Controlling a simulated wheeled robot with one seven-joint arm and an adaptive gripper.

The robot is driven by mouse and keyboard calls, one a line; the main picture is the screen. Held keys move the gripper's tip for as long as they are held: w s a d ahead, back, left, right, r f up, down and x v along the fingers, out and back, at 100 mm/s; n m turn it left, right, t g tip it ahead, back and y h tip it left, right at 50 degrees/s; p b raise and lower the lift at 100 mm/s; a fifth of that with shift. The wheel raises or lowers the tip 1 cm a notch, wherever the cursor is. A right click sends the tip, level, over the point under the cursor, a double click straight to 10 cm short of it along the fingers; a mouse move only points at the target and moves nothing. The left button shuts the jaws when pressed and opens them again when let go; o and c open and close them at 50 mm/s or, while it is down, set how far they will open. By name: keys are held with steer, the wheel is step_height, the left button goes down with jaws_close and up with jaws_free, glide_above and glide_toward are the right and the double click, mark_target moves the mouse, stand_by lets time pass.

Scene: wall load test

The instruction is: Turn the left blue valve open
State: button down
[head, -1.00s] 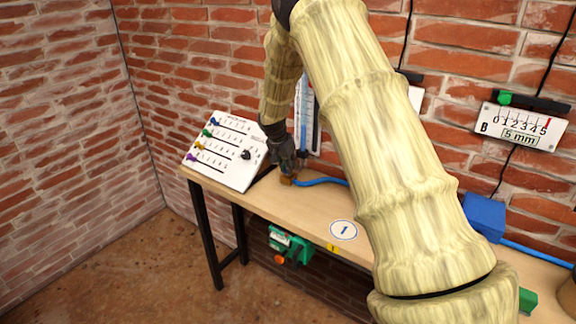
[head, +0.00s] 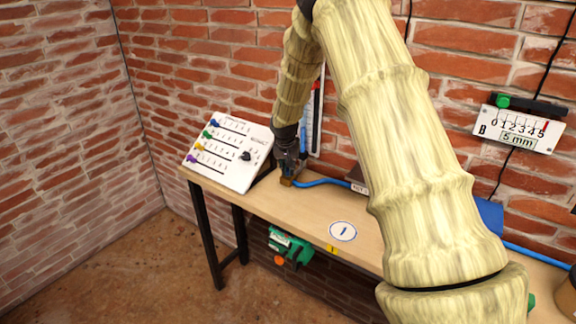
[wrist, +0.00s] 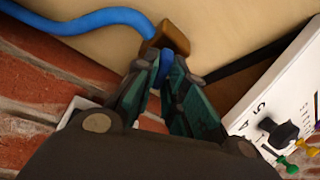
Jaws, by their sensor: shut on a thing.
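The left blue valve shows in the wrist view as a brass-brown body (wrist: 178,40) with a blue handle (wrist: 166,66) on it. In the head view the brown body (head: 287,182) sits on the bench at the end of a blue hose (head: 322,182). My gripper (wrist: 163,78) is shut on the blue handle, with a dark green finger on each side of it. The fingers hide part of the handle, so its exact angle is hard to tell. In the head view my gripper (head: 289,168) points down onto the valve.
A white sloped panel (head: 229,150) with coloured pegs stands close left of the valve. A tall gauge (head: 314,120) is on the brick wall behind.

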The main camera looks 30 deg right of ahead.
steer(key=n, duration=0.2)
steer(key=n+y+p, duration=0.1)
steer(key=shift+s+d+r+n+t+p, duration=0.1)
steer(key=shift+d+n+t+p, duration=0.05)
steer(key=shift+n+t+p, duration=0.2)
steer(key=n, duration=0.1)
steer(key=n+y+p, duration=0.1)
steer(key=n, duration=0.1)
steer(key=shift+d+n+t+y, duration=0.1)
steer(key=shift+n+t+y, duration=0.15)
steer(key=shift+y, duration=0.05)
steer(key=n+y, duration=0.1)
steer(key=n, duration=0.1)
steer(key=n+y+p, duration=0.1)
steer(key=n, duration=0.2)
steer(key=shift+d, duration=0.1)
steer(key=shift+n, duration=0.3)
steer(key=c, duration=1.5)
jaws_free()
steer(key=shift+d, duration=0.1)
steer(key=shift+a, duration=0.2)
